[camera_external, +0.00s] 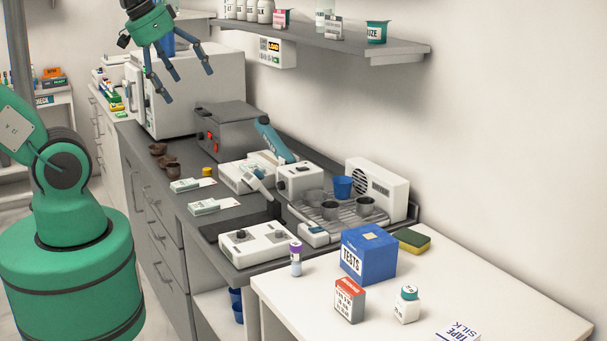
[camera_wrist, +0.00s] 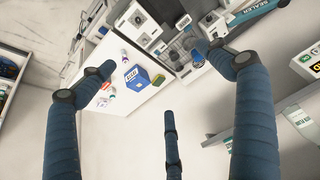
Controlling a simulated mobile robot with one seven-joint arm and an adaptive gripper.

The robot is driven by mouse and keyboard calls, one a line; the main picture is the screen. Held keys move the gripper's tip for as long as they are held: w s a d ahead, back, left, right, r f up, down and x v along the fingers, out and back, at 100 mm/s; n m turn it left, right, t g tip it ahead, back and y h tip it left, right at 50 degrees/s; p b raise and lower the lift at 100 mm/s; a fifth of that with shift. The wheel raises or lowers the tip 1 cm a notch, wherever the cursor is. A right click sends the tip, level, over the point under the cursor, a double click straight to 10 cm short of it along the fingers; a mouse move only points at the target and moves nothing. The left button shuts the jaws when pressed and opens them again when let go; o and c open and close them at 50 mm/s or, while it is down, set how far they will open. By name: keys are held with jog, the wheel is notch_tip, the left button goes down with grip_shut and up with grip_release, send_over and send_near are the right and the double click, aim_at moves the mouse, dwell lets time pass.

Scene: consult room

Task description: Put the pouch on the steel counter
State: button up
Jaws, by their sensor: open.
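Two flat white packets with green print lie on the dark grey counter (camera_external: 232,187); one packet (camera_external: 185,185) is farther back and the other packet (camera_external: 205,206) nearer. Either could be the pouch; I cannot tell which, or whether the counter is steel. My gripper (camera_external: 178,88) is high above the counter's far end, in front of a large white box-shaped machine, with its three fingers spread. In the wrist view my gripper (camera_wrist: 155,80) is open and empty. I cannot make out the packets in that view.
A grey box with red switches (camera_external: 222,130), a sealer (camera_external: 272,140) and a drip tray with cups (camera_external: 335,214) crowd the counter. A wall shelf (camera_external: 330,42) juts out at right. The white table (camera_external: 480,285) holds a blue TESTS box (camera_external: 368,255) and small containers.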

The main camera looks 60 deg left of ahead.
jog(key=w+a+g, duration=0.1)
jog(key=w+a, duration=0.4)
jog(key=w, duration=0.6)
jog(key=g+p, duration=0.3)
jog(key=g, duration=0.1)
send_over(252, 166)
notch_tip(252, 166, down, 25)
jog(key=shift+f, duration=0.15)
jog(key=shift+f, duration=4.3)
